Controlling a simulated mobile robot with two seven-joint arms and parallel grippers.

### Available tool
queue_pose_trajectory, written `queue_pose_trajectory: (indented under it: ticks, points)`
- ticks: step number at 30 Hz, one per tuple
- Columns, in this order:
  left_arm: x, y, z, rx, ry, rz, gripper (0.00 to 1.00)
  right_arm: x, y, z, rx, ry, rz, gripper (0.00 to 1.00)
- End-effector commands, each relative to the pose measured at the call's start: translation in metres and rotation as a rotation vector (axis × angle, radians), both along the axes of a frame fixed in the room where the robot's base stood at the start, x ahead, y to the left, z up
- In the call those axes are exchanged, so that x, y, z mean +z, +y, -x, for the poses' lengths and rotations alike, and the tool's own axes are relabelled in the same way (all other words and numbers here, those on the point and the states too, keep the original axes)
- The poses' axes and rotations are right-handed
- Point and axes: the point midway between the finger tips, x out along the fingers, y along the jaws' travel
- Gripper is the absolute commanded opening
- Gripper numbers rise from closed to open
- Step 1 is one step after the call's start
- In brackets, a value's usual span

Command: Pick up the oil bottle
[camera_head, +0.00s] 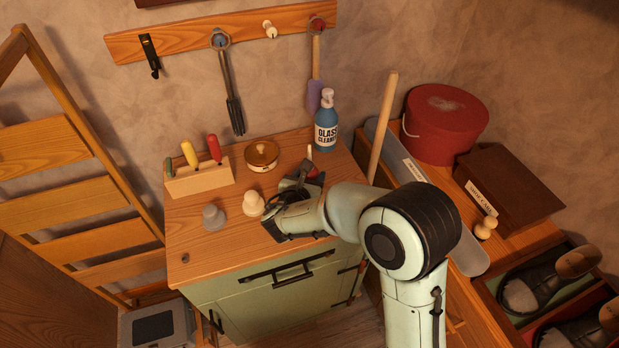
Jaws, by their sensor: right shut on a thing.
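A small item with red and pale parts (312,161) shows just beyond my right gripper (300,178), on or just above the wooden cabinet top (200,250). I take it for the oil bottle; most of it is hidden behind the gripper. My right arm reaches in from the lower right, and its gripper is low over the middle of the top, shut on this bottle. Whether the bottle touches the top cannot be told. My left gripper is out of view.
A blue glass cleaner bottle (327,128) stands behind the gripper. A round brass-colored tin (262,155), a wooden tool holder (200,178), a grey knob-shaped piece (214,217) and a cream one (253,204) stand to the left. The front left of the top is mostly clear.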

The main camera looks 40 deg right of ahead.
Motion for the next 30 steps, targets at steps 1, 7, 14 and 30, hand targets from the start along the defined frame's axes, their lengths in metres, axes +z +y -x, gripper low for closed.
queue_pose_trajectory:
  ticks: [1,7,14,30]
  points:
    - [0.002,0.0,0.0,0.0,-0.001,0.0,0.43,0.006,0.0,0.0,-0.001,-0.004,-0.001,0.03]
    - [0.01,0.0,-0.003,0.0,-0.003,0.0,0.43,0.038,0.001,-0.001,0.001,-0.008,-0.003,0.03]
    - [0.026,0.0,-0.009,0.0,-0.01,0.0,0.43,0.106,0.0,-0.001,-0.001,-0.011,-0.004,0.03]
    - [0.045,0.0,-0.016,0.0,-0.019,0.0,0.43,0.196,0.0,0.0,0.001,-0.002,0.0,0.03]
